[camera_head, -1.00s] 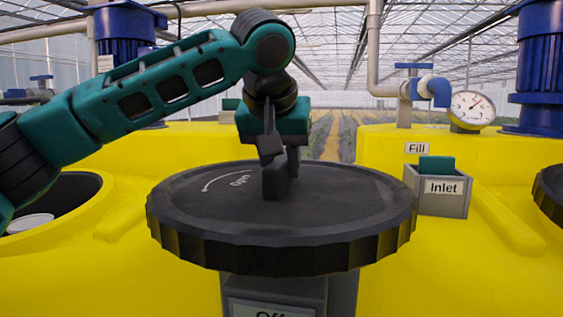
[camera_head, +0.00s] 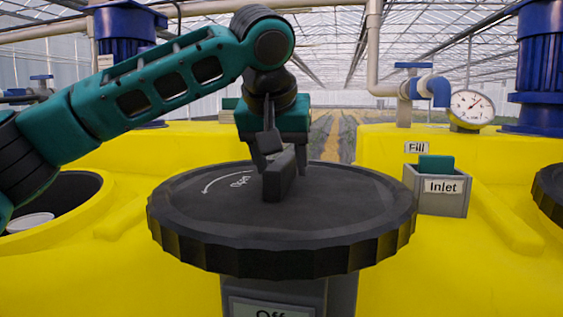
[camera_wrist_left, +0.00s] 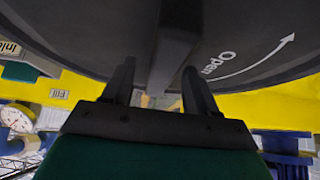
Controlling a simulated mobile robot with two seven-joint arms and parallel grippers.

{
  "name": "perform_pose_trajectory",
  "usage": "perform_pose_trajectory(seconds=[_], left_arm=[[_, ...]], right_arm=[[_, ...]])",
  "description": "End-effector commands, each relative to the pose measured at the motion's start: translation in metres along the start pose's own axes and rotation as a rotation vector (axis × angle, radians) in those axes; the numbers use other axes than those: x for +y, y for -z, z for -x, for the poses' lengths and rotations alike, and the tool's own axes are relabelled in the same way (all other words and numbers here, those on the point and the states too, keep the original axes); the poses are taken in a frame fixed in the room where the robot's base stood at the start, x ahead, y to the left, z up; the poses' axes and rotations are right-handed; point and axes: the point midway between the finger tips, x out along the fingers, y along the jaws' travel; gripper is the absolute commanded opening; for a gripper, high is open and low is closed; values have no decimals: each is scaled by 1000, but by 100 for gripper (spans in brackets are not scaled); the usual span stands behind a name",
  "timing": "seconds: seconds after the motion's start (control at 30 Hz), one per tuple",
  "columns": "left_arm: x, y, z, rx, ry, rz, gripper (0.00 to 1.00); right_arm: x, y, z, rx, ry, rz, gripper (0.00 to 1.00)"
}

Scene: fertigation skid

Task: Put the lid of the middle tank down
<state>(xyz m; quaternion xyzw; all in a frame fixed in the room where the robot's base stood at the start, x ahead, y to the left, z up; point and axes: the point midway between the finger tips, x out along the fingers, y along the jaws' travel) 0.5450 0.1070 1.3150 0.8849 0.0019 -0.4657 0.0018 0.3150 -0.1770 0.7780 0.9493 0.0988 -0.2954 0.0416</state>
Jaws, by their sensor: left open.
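The black round lid (camera_head: 340,215) with a ribbed rim lies near level in the middle of the head view. It bears the word Open and a curved arrow. A raised bar handle (camera_head: 278,180) crosses its centre. My left gripper (camera_head: 282,158) is over the handle with its fingers pointing down. In the left wrist view the gripper (camera_wrist_left: 158,82) is open, with one finger on each side of the handle (camera_wrist_left: 178,40). The lid hides the opening below it, so I cannot tell how it is seated. My right gripper is not in view.
Yellow tanks (camera_head: 400,285) fill the foreground. An open tank mouth (camera_head: 70,190) is at the left. A grey Inlet box (camera_head: 436,190) stands right of the lid, and a grey Off box (camera_head: 275,295) below it. A pressure gauge (camera_head: 472,108) and pipes stand behind.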

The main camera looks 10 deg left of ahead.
Motion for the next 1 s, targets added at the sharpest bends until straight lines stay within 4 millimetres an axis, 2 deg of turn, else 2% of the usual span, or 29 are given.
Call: perform_pose_trajectory(seconds=[0.5, 0.7, 1.0], left_arm=[[1, 0, 99, 2, -1, -2, 58], [1, 0, 114, 1, 0, -3, 58], [1, 0, 115, 1, 0, -3, 58]], right_arm=[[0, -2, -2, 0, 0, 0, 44], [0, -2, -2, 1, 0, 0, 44], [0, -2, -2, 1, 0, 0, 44]])
